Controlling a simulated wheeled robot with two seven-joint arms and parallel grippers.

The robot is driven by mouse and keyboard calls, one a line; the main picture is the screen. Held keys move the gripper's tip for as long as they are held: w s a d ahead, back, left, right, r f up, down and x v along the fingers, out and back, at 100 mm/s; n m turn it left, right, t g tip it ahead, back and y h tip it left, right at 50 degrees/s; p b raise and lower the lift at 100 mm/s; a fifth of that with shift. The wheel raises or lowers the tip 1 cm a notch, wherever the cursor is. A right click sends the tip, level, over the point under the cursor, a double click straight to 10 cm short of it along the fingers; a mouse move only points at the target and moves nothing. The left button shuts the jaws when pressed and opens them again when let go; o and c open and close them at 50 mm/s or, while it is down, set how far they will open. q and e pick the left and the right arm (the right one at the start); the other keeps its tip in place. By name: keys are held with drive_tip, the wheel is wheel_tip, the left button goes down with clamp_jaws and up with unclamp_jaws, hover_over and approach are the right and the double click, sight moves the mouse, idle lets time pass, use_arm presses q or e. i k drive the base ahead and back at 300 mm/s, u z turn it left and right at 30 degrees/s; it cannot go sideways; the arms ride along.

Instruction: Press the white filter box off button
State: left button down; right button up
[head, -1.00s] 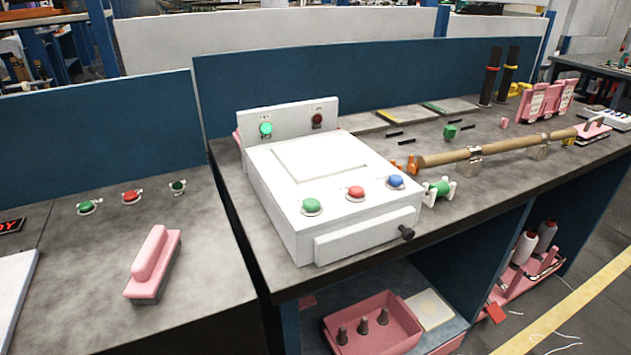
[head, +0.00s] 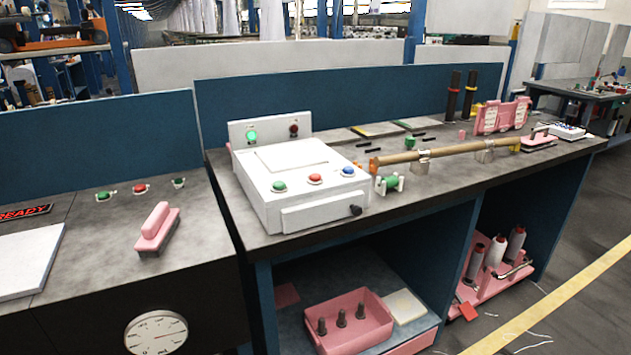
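The white filter box (head: 300,208) stands on the left end of the grey workbench (head: 400,202). Its sloped front carries a green button (head: 279,186), a red button (head: 315,178) and a blue button (head: 348,171). On its upright back panel a green lamp (head: 252,136) looks lit and a red lamp (head: 294,129) looks dark. A black knob (head: 355,210) sticks out at the box's front right. I cannot read the labels. Neither of my grippers is in view.
The left bench holds green and red buttons (head: 140,188), a pink block-handled tool (head: 157,229) and a READY sign (head: 25,212). A wooden rod (head: 450,151) lies right of the box. Pink tray (head: 362,331) and spools (head: 495,251) sit below. Floor at right is open.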

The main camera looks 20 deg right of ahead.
sight(314, 176)
drive_tip(key=z, duration=0.95)
drive_tip(key=i, duration=0.35)
drive_tip(key=z, duration=0.05)
